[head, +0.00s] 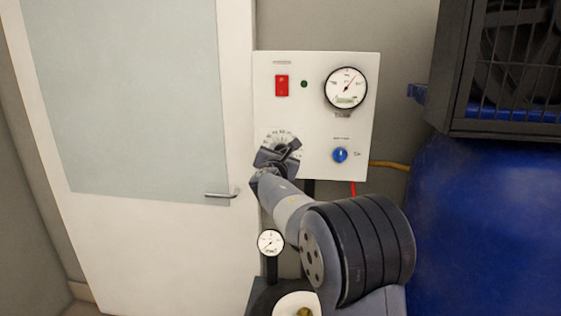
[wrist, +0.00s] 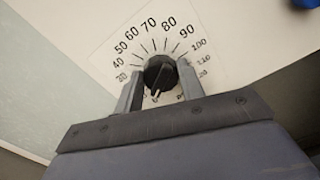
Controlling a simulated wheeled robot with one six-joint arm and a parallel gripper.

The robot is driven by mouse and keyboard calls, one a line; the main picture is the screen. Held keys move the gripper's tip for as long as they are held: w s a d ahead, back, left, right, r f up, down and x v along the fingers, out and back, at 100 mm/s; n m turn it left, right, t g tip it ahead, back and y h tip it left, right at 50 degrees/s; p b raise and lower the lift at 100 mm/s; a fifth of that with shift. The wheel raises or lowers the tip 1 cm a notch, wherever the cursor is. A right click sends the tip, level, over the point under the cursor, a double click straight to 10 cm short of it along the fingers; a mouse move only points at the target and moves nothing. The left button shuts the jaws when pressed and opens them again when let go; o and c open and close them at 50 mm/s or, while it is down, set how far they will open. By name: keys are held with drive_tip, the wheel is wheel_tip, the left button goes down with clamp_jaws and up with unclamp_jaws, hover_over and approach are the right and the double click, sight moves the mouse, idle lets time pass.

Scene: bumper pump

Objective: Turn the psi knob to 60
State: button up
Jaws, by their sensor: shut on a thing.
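The black psi knob (wrist: 160,73) sits at the centre of a white printed dial (wrist: 125,62) on the panel. The dial's numbers run from the lower left up over 60 and 70 and down to the right past 100. A pale mark on the knob's lower edge points down, away from the 60; I cannot read an exact value from it. My gripper (wrist: 160,70) is shut on the knob, one finger on each side. In the head view, my gripper (head: 277,155) covers the knob, and the upper part of the dial (head: 281,135) shows above it.
The white panel (head: 315,115) also carries a red switch (head: 282,86), a round gauge (head: 345,88) and a blue knob (head: 340,155). A door with a lever handle (head: 221,194) stands close on the left. A blue tank (head: 480,220) and a dark cage (head: 510,70) are on the right.

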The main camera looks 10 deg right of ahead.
drive_tip(key=m+b, duration=0.6)
drive_tip(key=m, duration=0.2)
drive_tip(key=m+b, duration=0.7)
drive_tip(key=m, duration=0.1)
drive_tip(key=f+m+b, duration=0.1)
drive_tip(key=m+b, duration=0.5)
drive_tip(key=m, duration=0.2)
drive_tip(key=shift+d, duration=0.1)
drive_tip(key=shift+r+m+b, duration=0.1)
drive_tip(key=shift+m+b, duration=0.2)
drive_tip(key=o, duration=1)
drive_tip(key=shift+s, duration=0.1)
drive_tip(key=b+v, duration=0.3)
drive_tip(key=v, duration=0.7)
drive_tip(key=shift+s, duration=0.35)
drive_tip(key=shift+w+r, duration=0.1)
